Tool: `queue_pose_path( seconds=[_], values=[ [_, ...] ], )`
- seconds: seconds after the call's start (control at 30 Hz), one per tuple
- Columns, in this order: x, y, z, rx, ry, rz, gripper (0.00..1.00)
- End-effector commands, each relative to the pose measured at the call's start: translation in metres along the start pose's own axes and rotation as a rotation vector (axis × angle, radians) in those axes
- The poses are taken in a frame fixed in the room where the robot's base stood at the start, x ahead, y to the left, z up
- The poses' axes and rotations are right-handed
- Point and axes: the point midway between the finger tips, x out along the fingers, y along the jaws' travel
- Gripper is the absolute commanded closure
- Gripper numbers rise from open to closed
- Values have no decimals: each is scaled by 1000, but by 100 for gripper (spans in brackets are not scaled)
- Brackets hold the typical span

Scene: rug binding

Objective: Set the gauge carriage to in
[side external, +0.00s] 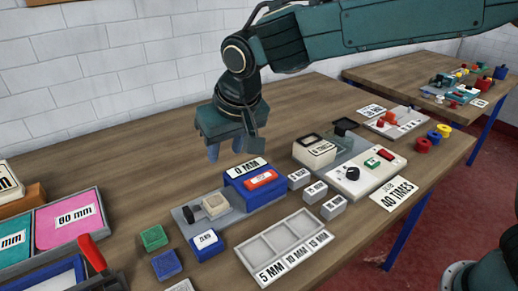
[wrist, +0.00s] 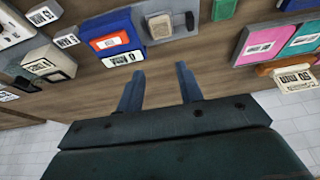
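The gauge appears to be a grey plate (side external: 183,216) with a blue block (side external: 238,196) on it, labelled "0 MM", with a red panel in its face. A beige block (side external: 214,205), likely the carriage, sits on the plate to the left of the blue block, beside a dark knob. In the wrist view the blue block (wrist: 105,24) and beige block (wrist: 159,26) lie beyond the fingertips. My gripper (side external: 226,149) hangs above and behind the blue block, apart from it. In the wrist view my gripper (wrist: 160,69) is open and empty, with bare wood between the fingers.
A three-compartment grey tray (side external: 270,243) and small grey labelled blocks (side external: 315,191) stand in front and right. Green (side external: 153,238) and blue blocks (side external: 166,264) are at front left. A beige machine (side external: 365,172) stands right, a pink bin (side external: 70,220) left. The table behind the gauge is clear.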

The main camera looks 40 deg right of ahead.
Motion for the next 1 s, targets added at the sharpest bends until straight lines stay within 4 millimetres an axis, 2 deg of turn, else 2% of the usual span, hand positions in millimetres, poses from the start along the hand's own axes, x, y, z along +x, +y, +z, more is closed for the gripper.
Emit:
queue_pose_path(
  seconds=[0.03, 0.1, 0.2, 0.33, 0.5, 0.77, 1.0],
  values=[
    [11, -17, 2, -6, -3, 2, 64],
    [23, -34, 3, -8, -3, 5, 64],
    [36, -55, 6, -8, -2, 7, 64],
    [47, -72, 10, -8, 0, 10, 64],
    [52, -78, 11, -6, 1, 11, 64],
    [56, -78, 11, -6, -1, 12, 64],
    [75, -77, 12, -8, -2, 13, 64]
  ],
)
